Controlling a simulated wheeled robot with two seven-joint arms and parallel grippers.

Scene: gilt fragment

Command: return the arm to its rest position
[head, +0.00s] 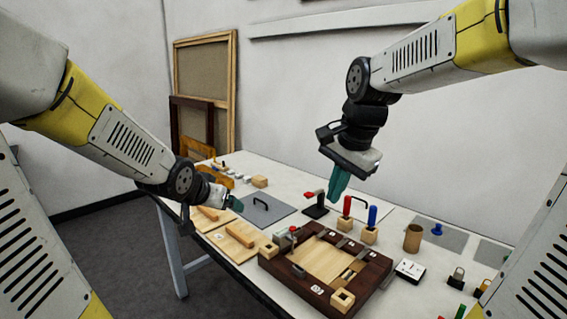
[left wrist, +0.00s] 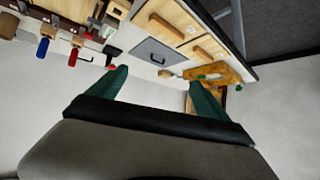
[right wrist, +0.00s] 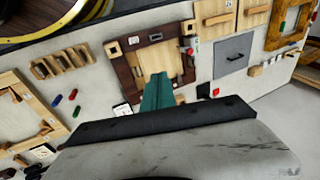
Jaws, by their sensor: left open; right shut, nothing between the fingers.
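My right gripper (head: 338,180) hangs above the back of the table, its teal fingers shut together and empty. Its closed fingers also show in the right wrist view (right wrist: 158,92), in front of the dark wooden frame. My left gripper (head: 236,204) is low over the left side of the table, near the grey plate with a black handle (head: 268,208). In the left wrist view its two teal fingers (left wrist: 160,88) are spread apart with nothing between them. Both arms are bent; neither gripper holds anything.
The white table (head: 400,289) carries a dark wooden frame (head: 374,279) with a light panel. Red- and blue-handled tools (head: 371,220), a brown cup (head: 413,238) and light wooden boards (head: 238,247) stand around it. Picture frames (head: 235,75) lean on the wall behind.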

